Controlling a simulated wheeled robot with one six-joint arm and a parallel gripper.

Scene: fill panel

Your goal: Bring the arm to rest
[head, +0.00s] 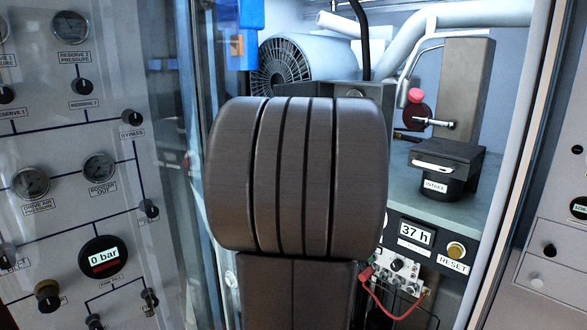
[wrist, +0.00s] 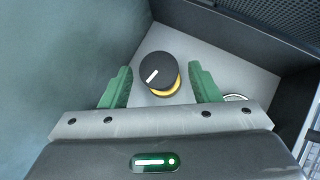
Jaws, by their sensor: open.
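My gripper (wrist: 160,80) shows in the wrist view with its two green fingers spread apart. A black round knob (wrist: 158,70) with a white pointer line and a yellow base shows in the gap between them. There is clear space between the knob and each finger, so neither touches it. How far the knob lies beyond the fingertips I cannot tell. In the head view my own arm, a large dark ribbed link, fills the middle and hides the gripper and the knob.
A gauge panel (head: 75,190) stands at left. Behind my arm is an open cabinet with a finned motor (head: 300,62), white pipes (head: 455,14), an intake block (head: 447,165), a counter reading 37 h (head: 415,234) and a reset button (head: 456,250). A red cable (head: 398,313) hangs below. Walls close in near the gripper.

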